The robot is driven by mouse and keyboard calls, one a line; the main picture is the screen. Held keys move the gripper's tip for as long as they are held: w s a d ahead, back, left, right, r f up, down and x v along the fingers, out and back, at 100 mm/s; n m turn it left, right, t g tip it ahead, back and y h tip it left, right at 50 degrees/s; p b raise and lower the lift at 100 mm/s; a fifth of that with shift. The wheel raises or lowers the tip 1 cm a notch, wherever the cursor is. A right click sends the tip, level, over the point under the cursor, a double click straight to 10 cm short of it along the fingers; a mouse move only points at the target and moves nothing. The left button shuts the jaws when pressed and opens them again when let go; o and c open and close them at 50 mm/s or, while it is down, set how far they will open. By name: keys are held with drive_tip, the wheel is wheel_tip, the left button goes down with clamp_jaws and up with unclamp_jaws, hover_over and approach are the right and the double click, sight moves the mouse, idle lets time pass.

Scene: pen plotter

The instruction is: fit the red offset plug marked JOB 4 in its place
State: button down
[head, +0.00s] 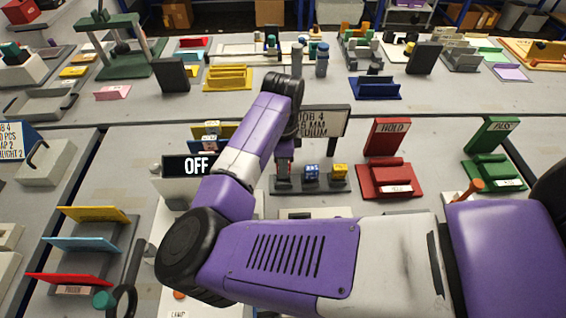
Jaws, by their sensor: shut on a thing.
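My gripper (284,155) points down over the left end of a dark rack (312,187), below a sign that begins "JOB 4" (325,121). It is shut on the red plug (284,176), of which only a small part shows below the fingers. I cannot tell whether the plug touches the rack or is held just above it. A blue plug (312,171) and a yellow plug (340,171) stand on the same rack to its right. My arm hides part of the sign and the area left of the rack.
A red HOLD stand (389,155) and a green stand (490,150) are to the right. Yellow, cyan and red angled plates (85,243) stand at the lower left. Grey table shows between the rack and the red stand.

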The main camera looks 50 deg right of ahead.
drive_tip(key=shift+f+b, duration=1)
drive_tip(key=shift+f, duration=0.75)
drive_tip(key=c, duration=1.2)
unclamp_jaws()
drive_tip(key=shift+o, duration=0.2)
drive_tip(key=shift+r, duration=0.15)
wheel_tip(320, 180, up, 8)
drive_tip(key=shift+f+b, duration=0.2)
drive_tip(key=shift+b, duration=0.1)
drive_tip(key=shift+s, duration=0.1)
